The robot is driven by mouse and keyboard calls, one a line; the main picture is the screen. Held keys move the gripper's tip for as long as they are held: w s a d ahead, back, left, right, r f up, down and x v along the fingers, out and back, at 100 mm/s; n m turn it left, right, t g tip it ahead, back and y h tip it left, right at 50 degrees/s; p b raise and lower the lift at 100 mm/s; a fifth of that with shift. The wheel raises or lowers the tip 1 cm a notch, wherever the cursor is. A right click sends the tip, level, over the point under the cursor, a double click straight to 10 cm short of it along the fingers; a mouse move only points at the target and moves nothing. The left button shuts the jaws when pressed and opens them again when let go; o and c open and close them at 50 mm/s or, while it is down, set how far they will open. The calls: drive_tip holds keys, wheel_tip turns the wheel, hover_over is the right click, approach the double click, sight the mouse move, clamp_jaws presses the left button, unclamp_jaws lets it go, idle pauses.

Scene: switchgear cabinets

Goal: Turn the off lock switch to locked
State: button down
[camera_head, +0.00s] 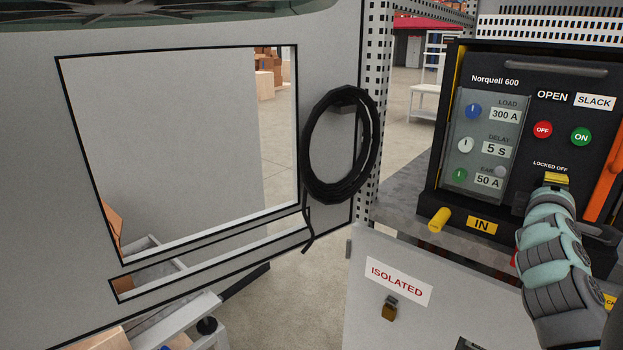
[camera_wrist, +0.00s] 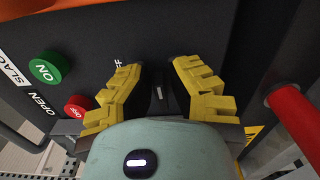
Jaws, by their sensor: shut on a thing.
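The off lock switch (camera_wrist: 159,98) is a dark knob on the black breaker front, seen between my fingers in the wrist view. Its face and pointer direction cannot be made out. My gripper (camera_wrist: 156,72) has yellow ridged fingers, one on each side of the switch, shut on it. In the head view my gripper (camera_head: 556,180) covers the switch, just below the "LOCKED OFF" label (camera_head: 550,167). The breaker (camera_head: 520,110), marked Norquell 600, shows "OPEN" and "SLACK" on its front.
The red OFF button (camera_head: 543,130) and green ON button (camera_head: 581,136) sit above my gripper. A clear cover (camera_head: 485,150) with dials is to the left. A yellow "IN" label (camera_head: 482,225) is below.

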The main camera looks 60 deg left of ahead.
drive_tip(key=shift+f+m+b, duration=0.25)
drive_tip(key=shift+m+b, duration=0.15)
drive_tip(key=shift+m, duration=0.2)
drive_tip(key=c, duration=1.3)
unclamp_jaws()
drive_tip(key=shift+o, duration=1.2)
drive_tip(key=shift+r, duration=0.2)
drive_tip(key=v, duration=0.7)
drive_tip(key=shift+s, duration=0.2)
drive_tip(key=shift+d, duration=0.1)
